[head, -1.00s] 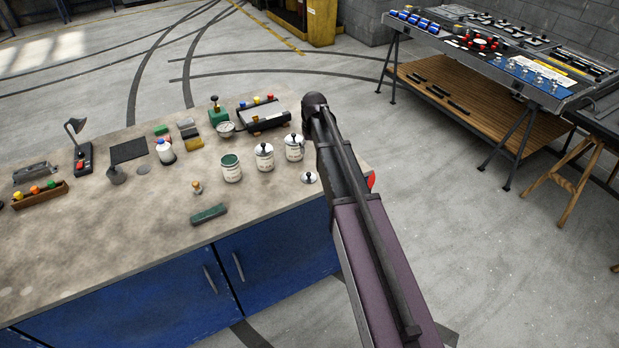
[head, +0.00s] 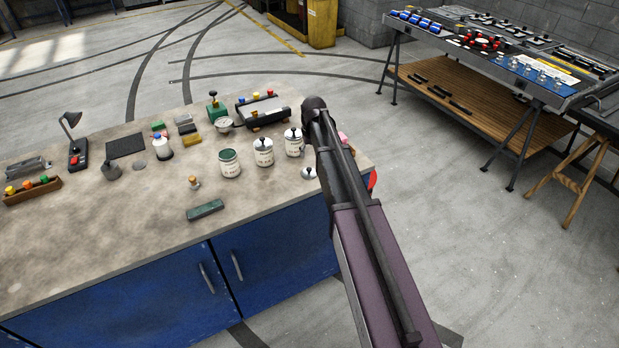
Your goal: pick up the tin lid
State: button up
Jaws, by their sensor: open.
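The tin lid (head: 308,174) lies on the workbench top (head: 100,240) near its front right part. It is a small pale disc with a dark knob, close beside my arm. An open tin with green inside (head: 230,166) stands to its left. Two tins with knobbed lids, one in the middle (head: 263,155) and one at the right (head: 293,145), stand behind it. My arm crosses from the lower right up to the bench's right end. My gripper does not show; the arm hides whatever is behind it.
A green block (head: 205,210) and a small wooden-looking piece (head: 194,183) lie left of the lid. A pink thing (head: 344,138) and a red thing (head: 373,180) show partly beside my arm.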

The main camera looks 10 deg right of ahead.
aim_at(309, 169)
jog(key=shift+w+f+b, duration=0.2)
jog(key=shift+f+b, duration=1.25)
jog(key=shift+f, duration=0.3)
jog(key=shift+w+a+f+b, duration=0.15)
jog(key=shift+f+b, duration=1.15)
jog(key=shift+w+a+f+b, duration=0.1)
jog(key=shift+f+b, duration=1.2)
jog(key=shift+c, duration=0.2)
grip_shut()
